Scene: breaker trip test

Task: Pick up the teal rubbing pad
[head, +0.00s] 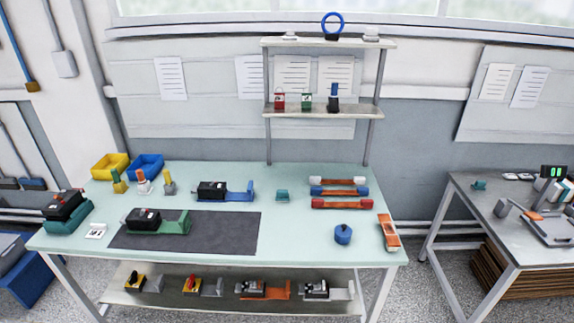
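A small teal block (282,196), which looks like the rubbing pad, sits on the light green workbench (290,240), right of the middle and left of the stacked coloured bars. A second small teal object (479,185) sits on the grey side table at the right. I cannot tell for certain from their shapes which one is the rubbing pad. Neither of my grippers shows in the head view, and nothing is seen touching either teal object.
Red, blue and white-ended bars (340,188) lie right of the block. A blue knob-like piece (343,234) and an orange tool (388,232) lie nearer the front. A black breaker on a blue base (240,192) is at left. A shelf (325,107) rises behind.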

